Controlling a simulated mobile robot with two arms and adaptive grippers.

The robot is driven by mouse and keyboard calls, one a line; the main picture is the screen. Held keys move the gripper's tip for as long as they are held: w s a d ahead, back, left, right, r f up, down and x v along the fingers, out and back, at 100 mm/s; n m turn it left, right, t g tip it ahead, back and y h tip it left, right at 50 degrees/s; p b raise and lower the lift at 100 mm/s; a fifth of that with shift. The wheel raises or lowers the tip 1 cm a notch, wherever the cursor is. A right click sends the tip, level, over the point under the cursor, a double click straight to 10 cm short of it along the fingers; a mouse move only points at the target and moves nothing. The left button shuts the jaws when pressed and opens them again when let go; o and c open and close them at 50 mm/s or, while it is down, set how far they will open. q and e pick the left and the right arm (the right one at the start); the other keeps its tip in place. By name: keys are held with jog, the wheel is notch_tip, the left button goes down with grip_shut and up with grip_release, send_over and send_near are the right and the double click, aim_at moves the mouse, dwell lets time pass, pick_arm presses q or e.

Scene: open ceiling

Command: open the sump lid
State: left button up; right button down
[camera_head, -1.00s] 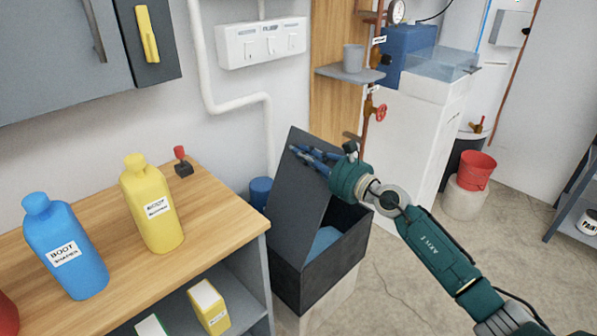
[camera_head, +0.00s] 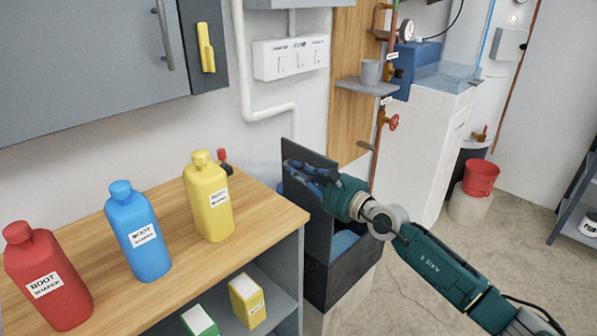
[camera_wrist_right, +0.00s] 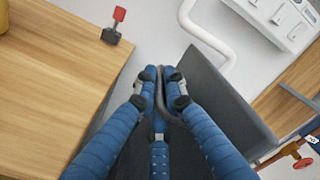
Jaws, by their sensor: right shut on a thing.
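The sump is a black box (camera_head: 340,285) standing beside the wooden bench, with blue showing inside (camera_head: 345,242). Its dark lid (camera_head: 318,225) is raised to about upright on the box's left side, with its top tilted slightly left. The lid also shows in the right wrist view (camera_wrist_right: 228,105). My right gripper (camera_head: 298,170) reaches over the box to the lid's upper part. In the right wrist view my gripper (camera_wrist_right: 160,85) has its blue fingers closed around a grey handle loop (camera_wrist_right: 185,118) on the lid. My left gripper is out of view.
The wooden bench (camera_head: 90,235) left of the lid holds red (camera_head: 45,280), blue (camera_head: 137,235) and yellow (camera_head: 208,205) bottles. A small red-topped switch (camera_wrist_right: 116,25) stands near its edge. A white pipe (camera_head: 246,80) runs down the wall behind.

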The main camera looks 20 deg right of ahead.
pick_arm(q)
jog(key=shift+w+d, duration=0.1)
pick_arm(e)
jog(key=shift+s+a+f, duration=0.1)
jog(key=shift+a+f, duration=0.1)
jog(key=shift+a, duration=0.2)
jog(key=c, duration=2)
grip_release()
jog(key=shift+o, duration=0.8)
jog(key=shift+a+r, duration=0.1)
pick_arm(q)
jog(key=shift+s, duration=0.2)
pick_arm(e)
jog(key=v, duration=1.2)
